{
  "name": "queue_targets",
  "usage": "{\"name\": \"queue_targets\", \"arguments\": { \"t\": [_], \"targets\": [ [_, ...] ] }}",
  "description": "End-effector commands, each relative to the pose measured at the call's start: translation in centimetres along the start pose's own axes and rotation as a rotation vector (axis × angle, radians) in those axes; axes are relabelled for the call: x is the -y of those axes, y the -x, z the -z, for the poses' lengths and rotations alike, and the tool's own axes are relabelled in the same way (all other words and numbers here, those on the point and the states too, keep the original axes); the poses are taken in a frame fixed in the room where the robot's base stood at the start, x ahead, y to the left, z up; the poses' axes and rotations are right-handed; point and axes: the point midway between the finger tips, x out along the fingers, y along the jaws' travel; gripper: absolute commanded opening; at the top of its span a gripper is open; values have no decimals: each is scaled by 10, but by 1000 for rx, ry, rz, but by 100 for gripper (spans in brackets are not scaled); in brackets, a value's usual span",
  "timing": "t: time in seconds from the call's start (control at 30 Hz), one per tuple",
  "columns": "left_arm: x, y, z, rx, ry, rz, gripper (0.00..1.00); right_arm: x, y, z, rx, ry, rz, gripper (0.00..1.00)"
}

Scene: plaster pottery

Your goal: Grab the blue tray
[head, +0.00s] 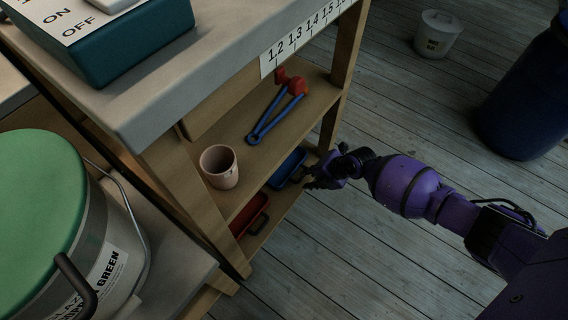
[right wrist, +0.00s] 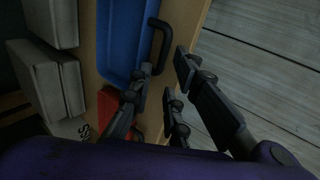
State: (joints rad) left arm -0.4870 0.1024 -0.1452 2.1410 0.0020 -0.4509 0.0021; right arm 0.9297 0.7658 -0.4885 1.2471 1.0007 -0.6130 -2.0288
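The blue tray (head: 286,169) sits on the lower shelf of the wooden unit, partly hidden by the upper shelf and my gripper. In the right wrist view the tray (right wrist: 119,38) shows at the top, with its dark handle (right wrist: 161,38) on its right side. My right gripper (head: 322,172) is at the tray's handle end, at the shelf's open side. In the right wrist view its fingers (right wrist: 164,72) are apart, with the handle's lower part near the left fingertip. I cannot tell whether they touch. My left gripper is not in view.
A red tray (head: 247,214) lies beside the blue one on the same shelf. A clay cup (head: 219,166) and blue-handled tongs (head: 275,112) are on the shelf above. Open wooden floor lies to the right, with a blue barrel (head: 525,105) and a white bucket (head: 438,34) farther back.

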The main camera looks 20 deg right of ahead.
Motion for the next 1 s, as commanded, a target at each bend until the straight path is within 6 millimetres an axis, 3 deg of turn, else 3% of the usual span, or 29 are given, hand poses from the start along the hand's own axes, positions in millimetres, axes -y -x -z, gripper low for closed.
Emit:
{"name": "queue_targets", "arguments": {
  "t": [0.2, 0.37, 0.63, 0.77, 1.0],
  "targets": [
    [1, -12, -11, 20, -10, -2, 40, 1, -34, 2, -1, -3, -3, 17],
    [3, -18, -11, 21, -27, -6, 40, 0, -51, 1, 1, -1, -4, 17],
    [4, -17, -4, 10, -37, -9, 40, -3, -52, 1, 2, 1, -7, 17],
    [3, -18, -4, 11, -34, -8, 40, -3, -52, 1, 2, 1, -7, 1],
    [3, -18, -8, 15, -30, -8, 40, -3, -52, 0, 2, 2, -6, 0]
  ]
}}
